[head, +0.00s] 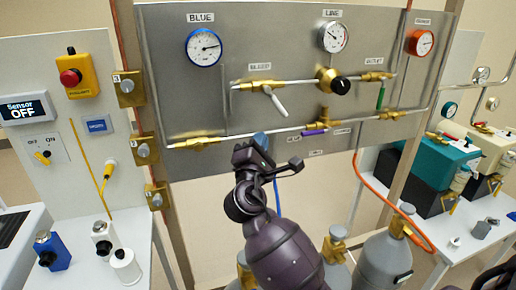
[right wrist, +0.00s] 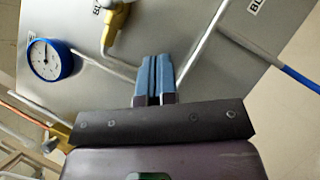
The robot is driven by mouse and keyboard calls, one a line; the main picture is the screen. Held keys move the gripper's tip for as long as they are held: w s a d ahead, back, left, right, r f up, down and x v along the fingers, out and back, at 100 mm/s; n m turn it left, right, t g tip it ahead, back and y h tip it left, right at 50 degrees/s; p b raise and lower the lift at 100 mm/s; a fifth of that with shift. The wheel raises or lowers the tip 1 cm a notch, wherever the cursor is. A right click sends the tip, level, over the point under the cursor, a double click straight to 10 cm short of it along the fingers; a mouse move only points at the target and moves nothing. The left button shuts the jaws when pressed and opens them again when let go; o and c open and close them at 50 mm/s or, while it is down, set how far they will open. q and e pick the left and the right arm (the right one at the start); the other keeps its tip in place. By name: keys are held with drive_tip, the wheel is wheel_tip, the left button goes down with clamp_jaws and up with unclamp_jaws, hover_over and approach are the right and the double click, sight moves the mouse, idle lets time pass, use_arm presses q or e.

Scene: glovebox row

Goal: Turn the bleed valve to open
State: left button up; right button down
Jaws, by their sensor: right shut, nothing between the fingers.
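The grey panel (head: 200,110) carries brass valves on two pipes. A valve with a white lever (head: 276,102) sits on the upper pipe; its lever slants down to the right. A valve with a purple lever (head: 314,132) sits on the lower pipe, its lever lying nearly along the pipe. A valve with a green lever (head: 380,97) has its lever hanging down.
A blue gauge (head: 204,47), a white gauge (head: 333,37) and a black knob (head: 340,85) are on the panel. Cylinders (head: 383,262) stand below it, with an orange hose (head: 372,190). White tables flank the panel.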

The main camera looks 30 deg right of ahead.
sight(276, 102)
drive_tip(key=w+d+r+p, duration=0.1)
drive_tip(key=w+d+r, duration=0.2)
drive_tip(key=d, duration=0.3)
drive_tip(key=shift+w+d+r+p, duration=0.15)
drive_tip(key=shift+w+r+p, duration=0.05)
drive_tip(key=shift+r+p, duration=0.2)
drive_tip(key=shift+d+n, duration=0.15)
drive_tip(key=shift+n, duration=0.15)
